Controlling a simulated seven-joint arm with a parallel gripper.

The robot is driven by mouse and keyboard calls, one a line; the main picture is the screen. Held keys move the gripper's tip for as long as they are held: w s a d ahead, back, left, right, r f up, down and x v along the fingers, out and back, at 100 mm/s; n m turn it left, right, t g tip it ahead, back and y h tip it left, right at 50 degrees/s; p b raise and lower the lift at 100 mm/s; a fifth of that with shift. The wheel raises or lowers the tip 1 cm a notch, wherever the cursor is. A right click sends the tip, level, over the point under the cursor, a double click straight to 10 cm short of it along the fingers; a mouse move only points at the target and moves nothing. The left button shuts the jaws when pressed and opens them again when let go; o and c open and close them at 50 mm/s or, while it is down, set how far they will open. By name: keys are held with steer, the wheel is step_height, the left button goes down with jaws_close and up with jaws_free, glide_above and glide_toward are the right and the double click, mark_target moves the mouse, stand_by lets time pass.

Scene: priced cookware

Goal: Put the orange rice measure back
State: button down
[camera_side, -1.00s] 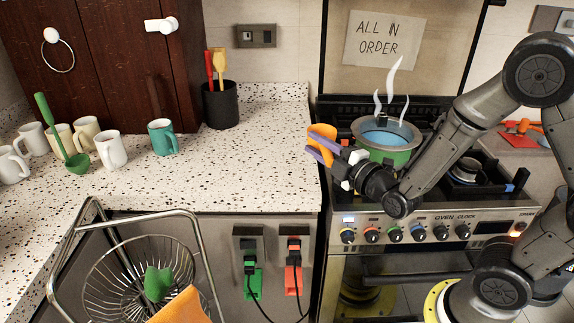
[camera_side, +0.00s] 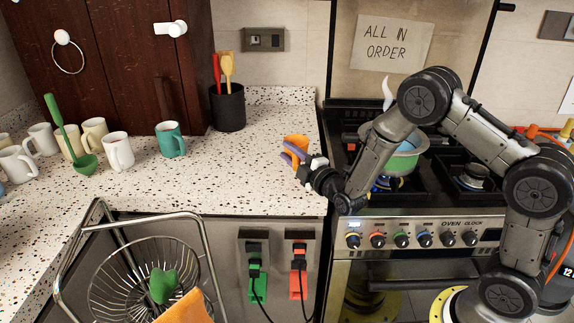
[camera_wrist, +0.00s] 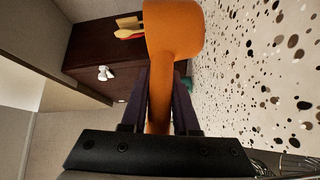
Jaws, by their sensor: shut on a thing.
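My gripper (camera_side: 293,154) is shut on the orange rice measure (camera_side: 297,143) and holds it at the right end of the speckled counter, beside the stove. In the wrist view the orange rice measure (camera_wrist: 174,32) stands up between the two purple fingers (camera_wrist: 160,100), its handle gripped and its wide head beyond the fingertips. In the side view I cannot tell whether it touches the counter or is above it.
A black utensil pot (camera_side: 228,108) with red and yellow tools stands at the counter's back. A teal mug (camera_side: 170,139), several pale mugs and a green ladle (camera_side: 85,163) are to the left. A pot (camera_side: 401,158) sits on the stove. The counter's middle is clear.

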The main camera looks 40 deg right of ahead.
steer(key=shift+w+f, duration=0.35)
steer(key=shift+f, duration=0.05)
steer(key=shift+w+f, duration=0.15)
steer(key=shift+f, duration=1.5)
steer(key=shift+f, duration=0.15)
steer(key=c, duration=0.7)
jaws_free()
steer(key=shift+r, duration=0.2)
steer(key=s, duration=0.4)
steer(key=s+a, duration=0.1)
steer(key=s, duration=0.7)
steer(key=shift+a+f, duration=0.25)
steer(key=shift+a, duration=0.1)
